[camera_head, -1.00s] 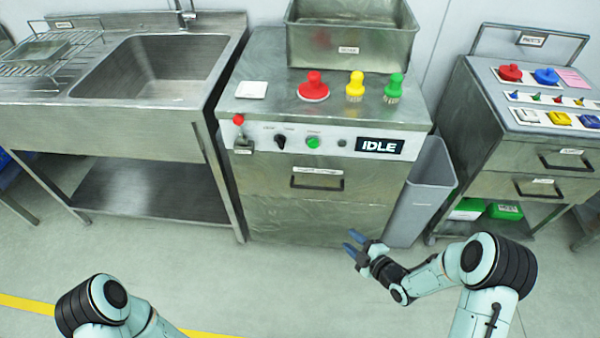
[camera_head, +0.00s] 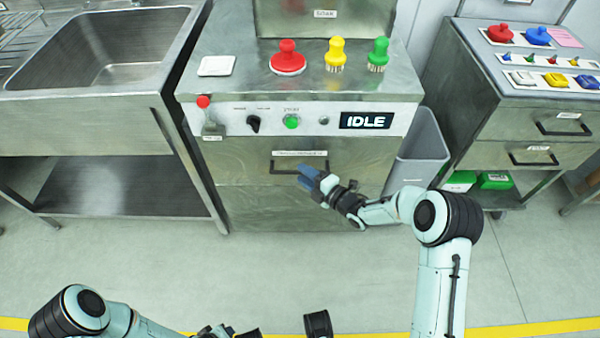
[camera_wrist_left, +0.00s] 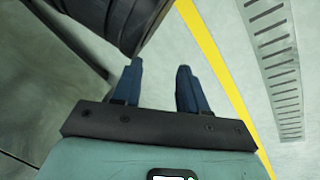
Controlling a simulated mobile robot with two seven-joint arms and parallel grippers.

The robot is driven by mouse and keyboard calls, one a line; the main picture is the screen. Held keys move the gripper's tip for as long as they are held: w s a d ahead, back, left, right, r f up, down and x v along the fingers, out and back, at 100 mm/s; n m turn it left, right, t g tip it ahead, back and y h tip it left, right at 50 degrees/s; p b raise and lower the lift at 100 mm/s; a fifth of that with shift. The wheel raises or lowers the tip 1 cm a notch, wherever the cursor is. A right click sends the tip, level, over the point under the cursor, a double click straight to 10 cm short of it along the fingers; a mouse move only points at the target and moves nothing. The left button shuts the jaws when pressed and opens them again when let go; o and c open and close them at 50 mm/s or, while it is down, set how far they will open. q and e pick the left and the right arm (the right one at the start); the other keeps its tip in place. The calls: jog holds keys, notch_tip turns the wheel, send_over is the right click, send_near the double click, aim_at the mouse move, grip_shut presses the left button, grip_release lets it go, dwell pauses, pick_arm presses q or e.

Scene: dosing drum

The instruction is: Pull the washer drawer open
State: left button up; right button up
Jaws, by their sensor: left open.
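The washer drawer (camera_head: 240,165) is the steel front below the control panel, and it looks closed. Its dark bar handle (camera_head: 283,168) sits under a white label. My left gripper (camera_wrist_left: 160,82) shows in the left wrist view, open and empty over the floor. In the head view it is only partly in sight at the bottom edge.
The panel above the drawer has a red-topped switch (camera_head: 204,102), a knob, a green button (camera_head: 291,121) and an IDLE display (camera_head: 366,121). A grey bin (camera_head: 418,155) stands close on the right. A sink (camera_head: 105,75) is on the left. The floor in front is clear.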

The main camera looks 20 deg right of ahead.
pick_arm(q)
jog(key=shift+s+a+f, duration=0.1)
jog(key=shift+s+f, duration=0.4)
jog(key=shift+s, duration=0.05)
pick_arm(e)
jog(key=shift+x, duration=1.2)
grip_shut()
